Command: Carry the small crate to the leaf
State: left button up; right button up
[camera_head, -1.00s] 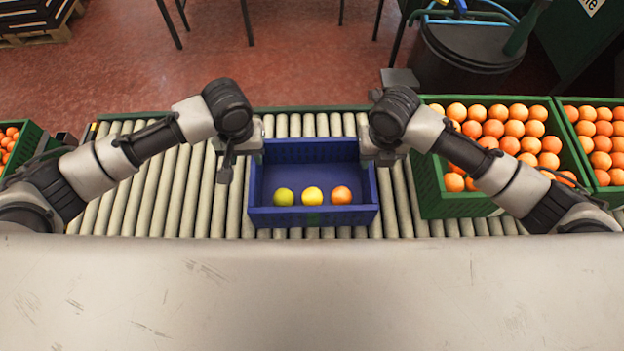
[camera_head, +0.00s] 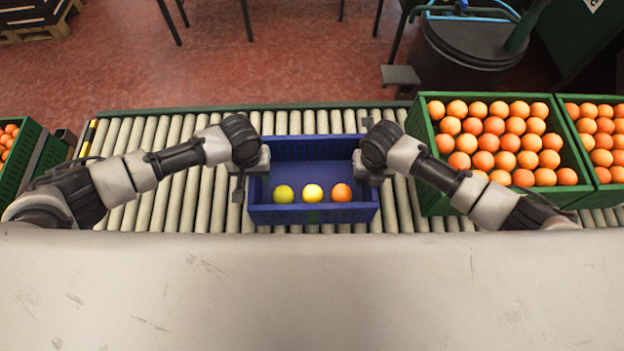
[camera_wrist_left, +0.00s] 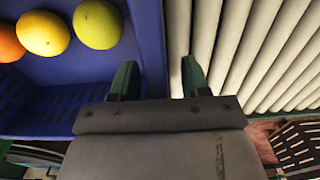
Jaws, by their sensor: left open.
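The small blue crate (camera_head: 313,215) sits on the roller conveyor with a green, a yellow and an orange fruit in a row along its near side. My left gripper (camera_head: 250,183) is at the crate's left wall. In the left wrist view my left gripper (camera_wrist_left: 160,75) is open, one finger on the inner side of the crate's wall (camera_wrist_left: 149,45) and the other outside over the rollers. My right gripper (camera_head: 368,172) is at the crate's right wall; its fingers are too hidden to tell their state. The pale flat top (camera_head: 310,290) in front may be the leaf.
The conveyor rollers (camera_head: 170,205) run left to right under the crate. A green crate of oranges (camera_head: 432,195) stands close on the right, with another beyond it. A further green crate (camera_head: 22,158) is at the far left. The flat top is clear.

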pick_arm(q)
grip_shut()
pick_arm(e)
grip_shut()
pick_arm(q)
jog(key=shift+r, duration=0.1)
pick_arm(e)
jog(key=shift+r, duration=0.1)
